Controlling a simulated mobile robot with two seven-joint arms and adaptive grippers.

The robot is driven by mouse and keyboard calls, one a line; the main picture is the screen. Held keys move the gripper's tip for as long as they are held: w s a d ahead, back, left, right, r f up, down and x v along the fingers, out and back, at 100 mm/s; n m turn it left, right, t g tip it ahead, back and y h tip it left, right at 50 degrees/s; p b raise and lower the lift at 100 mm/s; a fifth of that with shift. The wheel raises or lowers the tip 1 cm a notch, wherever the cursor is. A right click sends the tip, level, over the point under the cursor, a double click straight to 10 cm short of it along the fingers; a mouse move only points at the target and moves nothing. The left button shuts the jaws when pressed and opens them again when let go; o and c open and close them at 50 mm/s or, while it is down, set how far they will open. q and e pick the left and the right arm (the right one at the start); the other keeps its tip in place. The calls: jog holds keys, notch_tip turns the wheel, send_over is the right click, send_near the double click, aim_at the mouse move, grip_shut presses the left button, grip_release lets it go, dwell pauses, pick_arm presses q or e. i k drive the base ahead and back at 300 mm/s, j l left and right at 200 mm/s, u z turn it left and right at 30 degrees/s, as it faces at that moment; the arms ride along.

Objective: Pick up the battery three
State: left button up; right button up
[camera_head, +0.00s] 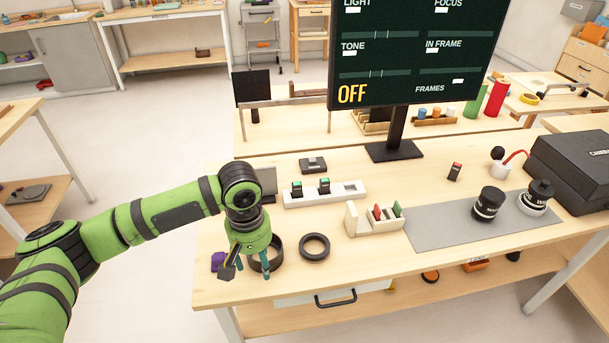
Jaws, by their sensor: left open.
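My left gripper (248,271) is open and points down over the front left of the table, beside and partly in front of a thick black ring. Nothing shows between its fingers. Two dark batteries with green tops (297,188) (323,186) stand in a white charging strip (352,190) behind and to the right of the gripper. A small dark battery-like block with a red top (455,171) stands alone at the right, beyond the grey mat. No number is readable, so I cannot tell which is battery three. My right gripper is not in view.
A black ring (314,247) lies right of the gripper. A white holder (374,224) contains red and green pieces. Two black lens-like cylinders (488,205) (537,197) stand on the grey mat (440,233). A monitor (417,50) stands behind; a black case (575,165) is at right.

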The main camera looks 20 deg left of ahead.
aim_at(296, 185)
jog(key=i, duration=1)
